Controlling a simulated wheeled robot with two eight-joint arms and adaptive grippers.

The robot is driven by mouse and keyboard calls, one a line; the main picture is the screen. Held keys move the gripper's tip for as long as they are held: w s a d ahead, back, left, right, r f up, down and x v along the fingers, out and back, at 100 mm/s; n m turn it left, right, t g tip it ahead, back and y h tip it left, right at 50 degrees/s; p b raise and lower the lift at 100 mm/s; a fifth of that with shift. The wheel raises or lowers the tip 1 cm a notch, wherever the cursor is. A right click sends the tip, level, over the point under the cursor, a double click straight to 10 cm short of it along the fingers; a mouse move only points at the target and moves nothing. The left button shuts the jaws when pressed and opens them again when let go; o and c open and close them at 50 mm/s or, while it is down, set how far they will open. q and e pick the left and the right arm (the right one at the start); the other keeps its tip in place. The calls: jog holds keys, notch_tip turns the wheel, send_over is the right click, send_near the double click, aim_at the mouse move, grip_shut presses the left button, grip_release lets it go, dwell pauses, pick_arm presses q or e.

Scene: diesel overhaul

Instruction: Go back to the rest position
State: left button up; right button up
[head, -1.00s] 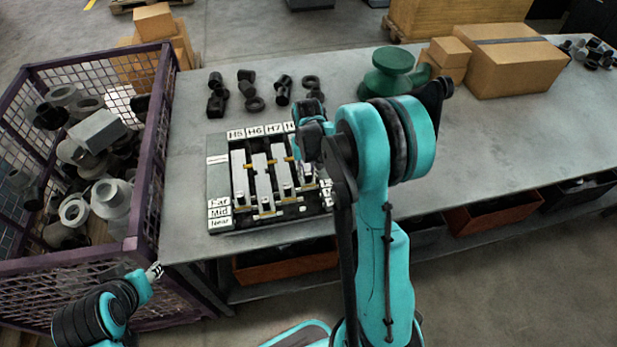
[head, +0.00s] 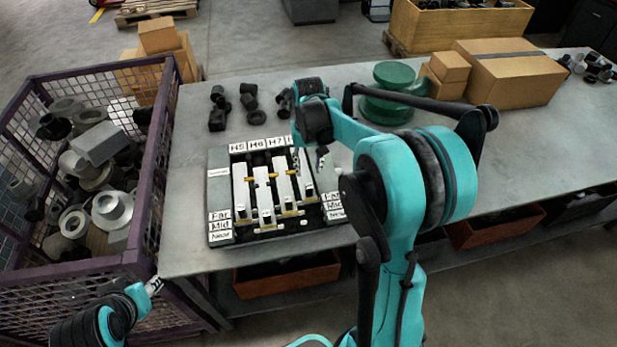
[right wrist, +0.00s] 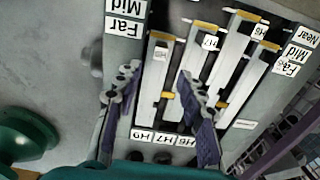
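My right gripper (head: 310,162) hangs over the right part of a labelled fixture board (head: 219,190) in the head view. In the right wrist view its two fingers (right wrist: 155,105) are spread apart, with nothing between them but the board and a bar below. The board holds several long pale bars (head: 262,190) with yellowish marks, under labels such as H5, H6 and H7, with Far, Mid and Near at the sides. My arm hides part of the board's right side. My left gripper (head: 154,286) is small at lower left, beside the mesh crate; its opening is unclear.
A purple mesh crate (head: 150,190) full of grey parts stands left of the table (head: 185,235). Dark fittings (head: 218,108) stand behind the board. A green part (head: 392,75) and cardboard boxes (head: 505,72) are further right. The table's right front is clear.

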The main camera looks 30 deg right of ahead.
notch_tip(320, 180, up, 2)
jog(key=shift+r, duration=0.1)
dwell(0.5)
jog(key=s+a+f+n+t+b, duration=0.1)
jog(key=s+a+f+t+b, duration=0.2)
jog(key=s, duration=0.5)
jog(key=s+a+f+n+t+b, duration=0.2)
jog(key=s+a+f+t+b, duration=0.2)
jog(key=s+a+f+b, duration=0.2)
jog(key=s+a+b, duration=0.2)
jog(key=shift+s+a+b, duration=0.3)
jog(key=shift+s+a, duration=0.05)
jog(key=shift+f, duration=0.1)
dwell(1.4)
